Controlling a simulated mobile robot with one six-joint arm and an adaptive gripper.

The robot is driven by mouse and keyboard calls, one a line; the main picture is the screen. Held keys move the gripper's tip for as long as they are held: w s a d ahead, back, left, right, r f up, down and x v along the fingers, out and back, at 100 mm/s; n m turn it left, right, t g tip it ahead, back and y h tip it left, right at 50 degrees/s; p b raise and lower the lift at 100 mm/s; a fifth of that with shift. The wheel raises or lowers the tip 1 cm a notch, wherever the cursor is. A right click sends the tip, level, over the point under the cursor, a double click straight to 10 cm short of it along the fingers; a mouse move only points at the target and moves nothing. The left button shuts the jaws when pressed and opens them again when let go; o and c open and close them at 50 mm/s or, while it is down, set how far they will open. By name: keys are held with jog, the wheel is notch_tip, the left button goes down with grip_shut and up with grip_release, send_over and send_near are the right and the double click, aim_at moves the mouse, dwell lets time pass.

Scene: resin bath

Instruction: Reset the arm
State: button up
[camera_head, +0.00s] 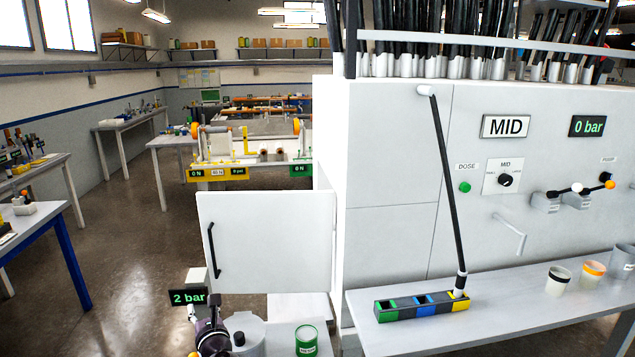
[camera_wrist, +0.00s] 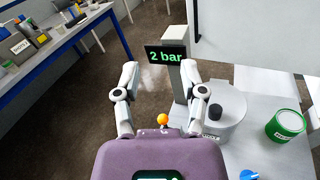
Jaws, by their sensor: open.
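My gripper (camera_wrist: 160,68) shows in the wrist view with its two grey fingers spread wide apart. Nothing is between the fingertips. It is beside the post with the "2 bar" display (camera_wrist: 166,55) and the grey pot with a black knob (camera_wrist: 221,112). An orange ball (camera_wrist: 162,119) shows just beyond the purple gripper body; what it is fixed to is hidden. In the head view the same "2 bar" display (camera_head: 188,297) is at the lower left, with a dark, partly cut-off part below it that I cannot make out clearly.
A green can (camera_head: 306,340) stands right of the pot (camera_head: 245,332). A white door panel with a black handle (camera_head: 266,242) is behind them. A block with green, blue and yellow sockets (camera_head: 421,307) holds a black rod (camera_head: 449,190). Cups (camera_head: 557,281) stand to its right.

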jog(key=w+d+f+m+g+h, duration=0.1)
jog(key=w+d+f+m+h, duration=0.2)
jog(key=d+m, duration=0.5)
jog(key=w+d+f+m+g+h, duration=0.1)
jog(key=w+d+f+m+h, duration=0.15)
jog(key=d+m+h, duration=0.55)
jog(key=w+d+f+m+g+h, duration=0.1)
jog(key=w+d+f+m, duration=0.3)
jog(key=d, duration=0.7)
jog(key=s+d+f+m+g+y+b, duration=0.3)
jog(key=s+d+f+m+g, duration=0.9)
jog(key=m, duration=0.8)
jog(key=s+d+f+b, duration=0.1)
jog(key=s+d, duration=0.2)
jog(key=d, duration=0.1)
jog(key=shift+s+d, duration=0.25)
jog(key=shift+s, duration=0.1)
